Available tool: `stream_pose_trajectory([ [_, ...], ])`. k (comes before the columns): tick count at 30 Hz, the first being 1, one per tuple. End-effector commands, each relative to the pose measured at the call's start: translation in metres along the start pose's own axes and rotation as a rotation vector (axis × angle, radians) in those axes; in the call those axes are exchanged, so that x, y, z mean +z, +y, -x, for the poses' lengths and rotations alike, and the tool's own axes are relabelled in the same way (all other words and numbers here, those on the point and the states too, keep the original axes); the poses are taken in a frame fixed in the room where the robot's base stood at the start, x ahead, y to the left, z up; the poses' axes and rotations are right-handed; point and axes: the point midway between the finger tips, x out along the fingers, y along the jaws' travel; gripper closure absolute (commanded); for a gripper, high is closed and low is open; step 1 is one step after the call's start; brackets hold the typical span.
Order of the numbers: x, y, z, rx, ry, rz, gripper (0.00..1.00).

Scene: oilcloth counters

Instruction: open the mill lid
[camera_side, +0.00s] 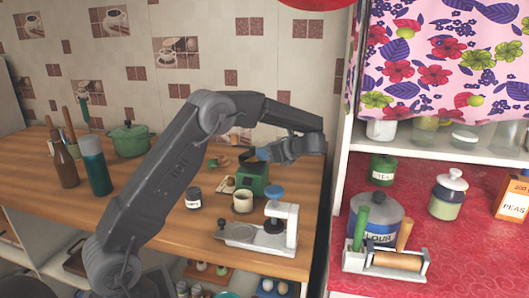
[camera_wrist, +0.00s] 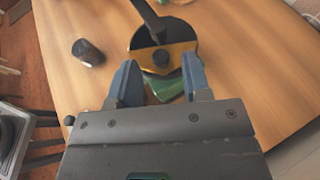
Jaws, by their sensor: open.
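The mill (camera_side: 253,179) is a small green box on the wooden counter in the side view. Some green body (camera_wrist: 165,88) shows below. My gripper (camera_side: 264,154) is just above the mill. Its blue fingers (camera_wrist: 159,68) are apart, empty, on either side of the mill's near part. I cannot tell whether they touch it, or whether the lid is raised.
A cream cup (camera_side: 243,202) and a dark labelled jar (camera_side: 194,198) stand near the mill. A white stand with a blue knob (camera_side: 274,226) is at the counter's front right. A green pot (camera_side: 130,141) and bottles (camera_side: 95,165) are further left. Shelves (camera_side: 338,140) border the right.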

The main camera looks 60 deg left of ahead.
Motion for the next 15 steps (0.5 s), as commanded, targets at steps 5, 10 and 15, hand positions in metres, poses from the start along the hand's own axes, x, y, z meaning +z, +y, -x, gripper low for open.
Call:
stream_pose_trajectory([
  [5,-0.0004,0.0004,-0.0124,0.000,0.002,-0.001,0.56],
  [10,-0.0004,0.0004,-0.0139,0.000,0.002,-0.001,0.56],
  [15,-0.0003,0.0004,-0.0137,-0.001,0.001,-0.001,0.62],
])
